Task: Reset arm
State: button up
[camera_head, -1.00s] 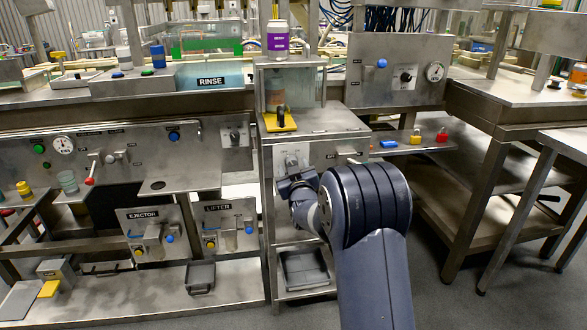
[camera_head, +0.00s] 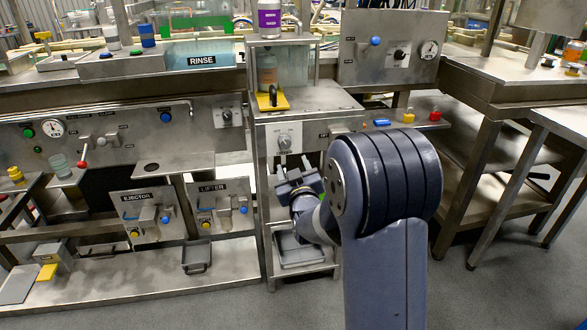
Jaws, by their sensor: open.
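My arm rises from the bottom of the view, with its large dark elbow joint nearest the camera. My gripper (camera_head: 292,180) is beyond the elbow, in front of the steel cabinet (camera_head: 312,102) and just below its knob panel. The jaws are small in the picture and appear apart, with nothing seen between them. A grey knob (camera_head: 284,142) on the cabinet front shows just above my gripper. My forearm and wrist hide part of the cabinet's lower right side.
A grey tray (camera_head: 300,262) sits low in the cabinet. The ejector panel (camera_head: 148,212) and lifter panel (camera_head: 221,205) stand to the left. Open floor (camera_head: 510,285) lies at the lower right.

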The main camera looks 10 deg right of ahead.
aim_at(286, 145)
dwell(0.4)
jog(key=w, duration=1)
jog(key=shift+w+d+r+b, duration=0.15)
jog(key=shift+w+r+b, duration=0.05)
jog(key=shift+w+b, duration=0.1)
jog(key=shift+s, duration=0.1)
